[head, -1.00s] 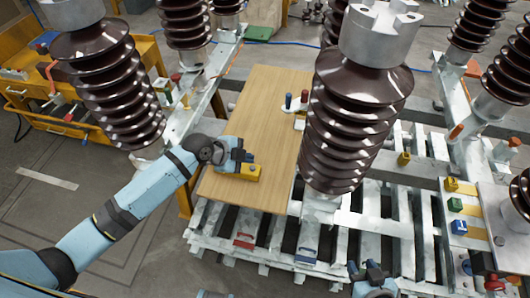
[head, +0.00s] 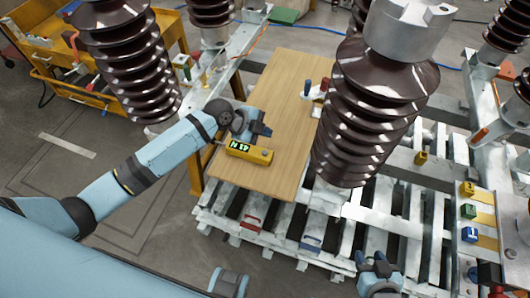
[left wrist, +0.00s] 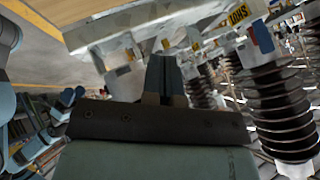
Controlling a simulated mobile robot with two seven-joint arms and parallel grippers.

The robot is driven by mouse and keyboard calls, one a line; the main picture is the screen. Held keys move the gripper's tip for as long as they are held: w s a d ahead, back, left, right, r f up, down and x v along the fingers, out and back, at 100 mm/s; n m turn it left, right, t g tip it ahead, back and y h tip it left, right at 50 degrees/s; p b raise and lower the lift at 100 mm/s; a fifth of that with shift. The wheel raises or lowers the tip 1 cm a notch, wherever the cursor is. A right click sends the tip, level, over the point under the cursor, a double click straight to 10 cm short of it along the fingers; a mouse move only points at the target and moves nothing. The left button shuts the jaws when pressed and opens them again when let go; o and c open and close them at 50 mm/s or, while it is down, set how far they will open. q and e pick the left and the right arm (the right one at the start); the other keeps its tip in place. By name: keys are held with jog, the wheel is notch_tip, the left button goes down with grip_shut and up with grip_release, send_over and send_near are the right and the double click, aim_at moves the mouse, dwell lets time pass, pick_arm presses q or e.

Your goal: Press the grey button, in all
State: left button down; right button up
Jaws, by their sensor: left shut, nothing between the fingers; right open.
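A yellow handheld box (head: 248,152) with a lit green display lies near the front edge of the wooden board (head: 275,105). A small greyish round spot, perhaps the grey button (head: 266,154), shows at its right end. My left gripper (head: 266,130) is shut and empty, just behind and above the box; I cannot tell if it touches it. In the left wrist view its shut fingers (left wrist: 164,78) point away from the camera, and the button cannot be made out. My right gripper (head: 378,262) is open at the bottom of the head view, far from the box.
Large brown ribbed insulators (head: 372,110) stand beside the board. White slatted racks (head: 270,232) lie below it, with red and blue handles. A yellow workbench (head: 90,65) is at the back left. Small coloured blocks (head: 468,211) sit at the right.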

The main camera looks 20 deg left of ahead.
pick_arm(q)
jog(key=b, duration=0.4)
send_over(265, 153)
notch_tip(265, 153, down, 6)
jog(key=shift+f, duration=0.15)
jog(key=shift+f+b, duration=0.3)
jog(key=shift+f, duration=0.1)
dwell(1.3)
jog(key=shift+f+b, duration=0.3)
jog(key=shift+f, duration=0.1)
